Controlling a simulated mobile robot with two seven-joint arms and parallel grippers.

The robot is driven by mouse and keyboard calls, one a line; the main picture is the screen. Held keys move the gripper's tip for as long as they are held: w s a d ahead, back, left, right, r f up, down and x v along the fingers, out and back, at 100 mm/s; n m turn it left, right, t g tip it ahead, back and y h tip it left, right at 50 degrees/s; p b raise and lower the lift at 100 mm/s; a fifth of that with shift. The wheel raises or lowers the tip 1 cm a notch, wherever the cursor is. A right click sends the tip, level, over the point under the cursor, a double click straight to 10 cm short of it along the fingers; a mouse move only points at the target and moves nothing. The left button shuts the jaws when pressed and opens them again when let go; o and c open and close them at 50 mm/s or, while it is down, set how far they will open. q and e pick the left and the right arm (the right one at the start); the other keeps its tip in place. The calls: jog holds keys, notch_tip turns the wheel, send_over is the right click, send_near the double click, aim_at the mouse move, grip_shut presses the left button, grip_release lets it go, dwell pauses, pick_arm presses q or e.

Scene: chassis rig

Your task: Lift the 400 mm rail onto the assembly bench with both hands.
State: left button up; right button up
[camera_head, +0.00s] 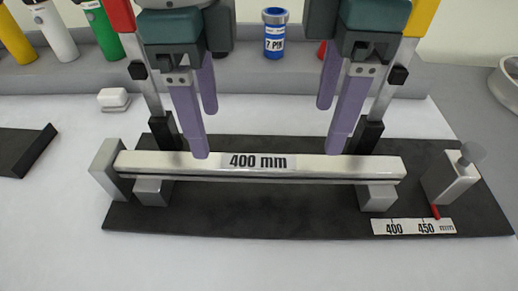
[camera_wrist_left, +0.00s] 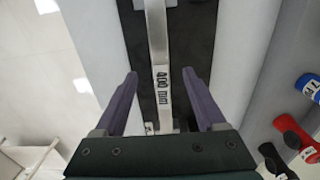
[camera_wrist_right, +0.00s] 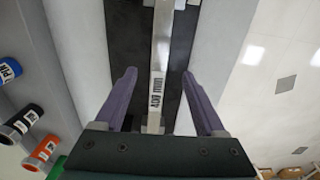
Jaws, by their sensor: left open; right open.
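The 400 mm rail (camera_head: 330,168) is a pale metal bar with a "400 mm" label. It lies level across two grey blocks on a black base plate, its left end by a grey end stop (camera_head: 107,168). My left gripper (camera_head: 205,130) is open above the left part of the rail. In the left wrist view the rail (camera_wrist_left: 157,40) runs between its fingers (camera_wrist_left: 160,85). My right gripper (camera_head: 338,120) is open above the right part of the rail. In the right wrist view the rail (camera_wrist_right: 162,50) runs between its fingers (camera_wrist_right: 157,82). Both grippers are empty.
The black plate (camera_head: 270,222) carries a grey block with a knob (camera_head: 452,178) at the right and a 400–450 mm scale (camera_head: 413,227). A blue "7 PIN" cylinder (camera_head: 275,35) and coloured bottles stand behind. A white block (camera_head: 113,98) sits back left. The front is clear.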

aim_at(214, 160)
pick_arm(q)
notch_tip(214, 160, down, 8)
pick_arm(e)
notch_tip(214, 160, down, 8)
jog(key=shift+f, duration=0.1)
pick_arm(q)
jog(key=shift+c, duration=0.3)
pick_arm(e)
jog(key=shift+c, duration=0.3)
pick_arm(q)
grip_shut()
pick_arm(e)
grip_shut()
